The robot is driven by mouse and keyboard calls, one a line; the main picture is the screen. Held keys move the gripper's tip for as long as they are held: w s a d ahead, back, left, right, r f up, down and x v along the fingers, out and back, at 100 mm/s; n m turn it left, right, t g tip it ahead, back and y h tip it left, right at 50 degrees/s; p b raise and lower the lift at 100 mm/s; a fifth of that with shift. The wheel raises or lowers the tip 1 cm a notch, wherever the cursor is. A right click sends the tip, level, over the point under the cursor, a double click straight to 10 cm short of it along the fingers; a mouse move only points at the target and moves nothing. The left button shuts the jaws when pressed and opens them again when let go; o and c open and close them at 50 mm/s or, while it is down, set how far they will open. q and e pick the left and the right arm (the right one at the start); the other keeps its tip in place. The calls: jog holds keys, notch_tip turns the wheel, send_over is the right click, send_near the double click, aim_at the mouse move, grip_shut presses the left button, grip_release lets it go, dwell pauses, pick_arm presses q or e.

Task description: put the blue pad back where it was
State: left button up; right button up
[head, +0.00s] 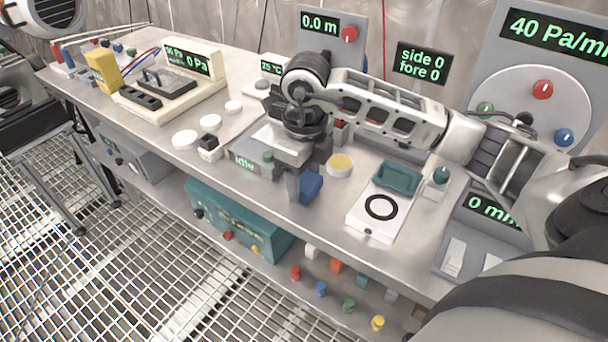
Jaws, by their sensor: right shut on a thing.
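A small blue pad (312,185) is at the fingertips of my right gripper (302,186), near the front edge of the steel bench (225,185). The gripper points down and is shut on the pad; its fingers hide part of it. I cannot tell whether the pad touches the bench. Left of the gripper is a grey device with an "idle" display (244,163), partly hidden by the gripper. My left gripper is not in view.
Right of the gripper are a round yellow-topped pot (340,165), a white plate with a black ring (363,220) and a teal tray (399,177). White discs (185,139) lie to the left. A lower shelf holds a teal box (238,222) and several coloured blocks.

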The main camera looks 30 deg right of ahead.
aim_at(305, 181)
jog(key=shift+f, duration=0.3)
jog(key=shift+f, duration=0.2)
jog(key=o, duration=1.1)
jog(key=shift+r, duration=0.1)
jog(key=shift+r, duration=0.2)
notch_tip(305, 181, up, 12)
jog(key=shift+s+p, duration=0.15)
jog(key=shift+p, duration=0.2)
